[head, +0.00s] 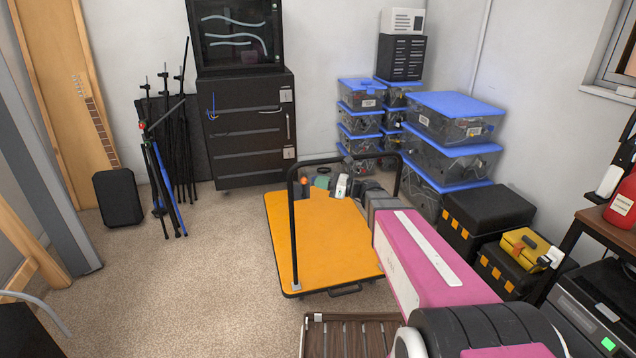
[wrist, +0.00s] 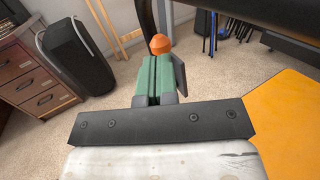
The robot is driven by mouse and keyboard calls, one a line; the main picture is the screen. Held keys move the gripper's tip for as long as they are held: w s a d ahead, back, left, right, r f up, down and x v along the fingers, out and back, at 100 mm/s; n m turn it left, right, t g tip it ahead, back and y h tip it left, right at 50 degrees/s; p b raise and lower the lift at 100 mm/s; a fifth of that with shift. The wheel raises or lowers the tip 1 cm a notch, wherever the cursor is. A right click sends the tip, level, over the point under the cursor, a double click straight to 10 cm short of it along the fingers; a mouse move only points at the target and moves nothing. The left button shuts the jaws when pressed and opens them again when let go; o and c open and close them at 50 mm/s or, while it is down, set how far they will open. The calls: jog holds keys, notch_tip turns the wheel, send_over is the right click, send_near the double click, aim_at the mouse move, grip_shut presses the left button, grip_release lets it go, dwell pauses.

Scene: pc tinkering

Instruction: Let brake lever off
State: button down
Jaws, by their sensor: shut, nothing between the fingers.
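The brake lever shows as an orange knob (head: 304,181) beside the left post of the trolley's black handle (head: 293,225). The trolley has an orange deck (head: 325,235). My gripper (head: 318,182) is at the knob's right, above the deck, with its green fingers shut and empty. In the wrist view, the orange knob (wrist: 160,44) is just beyond the tips of my gripper (wrist: 156,60). The knob and fingertips look very close or touching; I cannot tell which. The lever's stem is hidden behind the fingers.
Blue-lidded clear boxes (head: 450,120) are stacked behind the trolley on the right. A black cabinet (head: 248,135) stands at the back wall. A black speaker (head: 118,198) and tripods (head: 172,150) are at the left. Carpet (head: 190,275) left of the trolley is clear.

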jog(key=r+v, duration=0.1)
jog(key=v, duration=1)
jog(key=s+f+n+g+h, duration=0.3)
jog(key=s+f+n+h, duration=0.75)
jog(key=f, duration=0.25)
jog(key=s+d+f+n+h, duration=0.1)
jog(key=s+d+n+h, duration=0.1)
jog(key=d+n+h, duration=0.2)
jog(key=s+d+f+n+h, duration=0.2)
jog(key=s+d+n+h, duration=0.1)
jog(key=d+n+h, duration=0.1)
jog(key=shift+d+f+n+g, duration=0.35)
jog(key=shift+d+n, duration=0.55)
jog(key=shift+n, duration=0.25)
jog(key=shift+w, duration=0.1)
